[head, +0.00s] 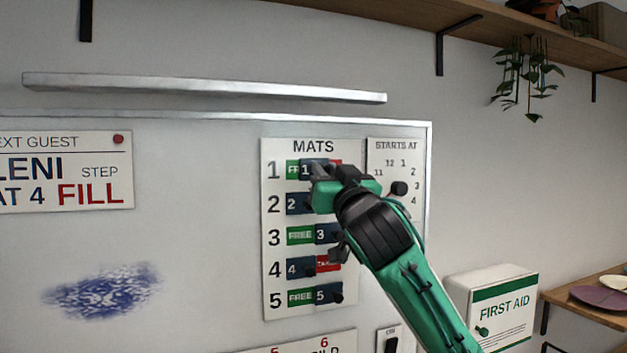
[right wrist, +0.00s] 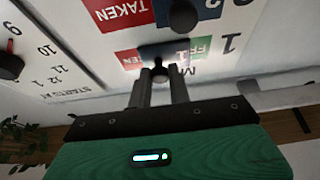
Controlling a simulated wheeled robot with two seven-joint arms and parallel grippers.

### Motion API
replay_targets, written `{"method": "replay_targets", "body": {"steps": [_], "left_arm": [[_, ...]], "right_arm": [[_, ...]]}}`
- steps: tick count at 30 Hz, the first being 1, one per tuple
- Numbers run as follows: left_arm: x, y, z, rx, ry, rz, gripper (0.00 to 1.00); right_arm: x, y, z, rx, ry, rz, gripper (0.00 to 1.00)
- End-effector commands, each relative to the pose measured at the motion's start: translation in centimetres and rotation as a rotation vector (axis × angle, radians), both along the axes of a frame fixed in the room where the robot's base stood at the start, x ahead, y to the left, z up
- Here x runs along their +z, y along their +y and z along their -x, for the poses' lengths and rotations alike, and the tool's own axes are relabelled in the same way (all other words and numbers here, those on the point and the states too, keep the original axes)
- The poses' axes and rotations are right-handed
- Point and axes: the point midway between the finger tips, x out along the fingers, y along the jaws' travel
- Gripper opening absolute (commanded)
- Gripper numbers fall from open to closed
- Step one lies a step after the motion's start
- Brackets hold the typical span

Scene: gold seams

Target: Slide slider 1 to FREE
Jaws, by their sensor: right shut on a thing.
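On the MATS board (head: 272,255), slider 1 (head: 306,170) is a dark blue tile in the top row. It sits between the two ends of its slot: part of the green FREE field (head: 291,170) shows at its left and some red at its right. My right gripper (head: 318,173) is shut on the slider's knob. In the right wrist view, both fingers (right wrist: 160,78) close around the dark knob, with the slider (right wrist: 150,52) behind it, red on one side and green on the other. My left gripper is out of view.
Slider 2 (head: 291,204) and slider 4 (head: 292,269) stand left; slider 3 (head: 322,234) and slider 5 (head: 321,293) stand right, showing FREE. The STARTS AT dial (head: 399,188) is close at the right. A metal ledge (head: 200,88) runs above; a first aid box (head: 505,305) is lower right.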

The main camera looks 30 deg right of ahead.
Motion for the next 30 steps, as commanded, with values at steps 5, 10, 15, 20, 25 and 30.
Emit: {"method": "replay_targets", "body": {"steps": [5, 10, 15, 20, 25, 30], "left_arm": [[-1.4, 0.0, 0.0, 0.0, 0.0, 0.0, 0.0], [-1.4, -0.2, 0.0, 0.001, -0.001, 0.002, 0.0], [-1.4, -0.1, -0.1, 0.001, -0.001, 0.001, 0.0], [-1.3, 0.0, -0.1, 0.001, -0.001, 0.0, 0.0], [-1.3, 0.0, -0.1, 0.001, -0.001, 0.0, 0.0], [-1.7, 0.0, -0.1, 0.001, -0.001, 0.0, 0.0]], "right_arm": [[-0.2, -2.8, 0.7, -0.002, -0.003, -0.001, 0.0], [0.1, -3.4, 0.9, -0.002, -0.003, 0.001, 0.0], [0.1, -3.4, 0.9, -0.002, -0.003, 0.001, 0.0], [0.1, -3.4, 0.9, -0.003, -0.003, 0.0, 0.4], [0.1, -3.4, 0.9, -0.001, -0.003, 0.001, 0.4], [-0.2, -3.2, 1.2, 0.0, -0.003, 0.001, 0.4]]}}
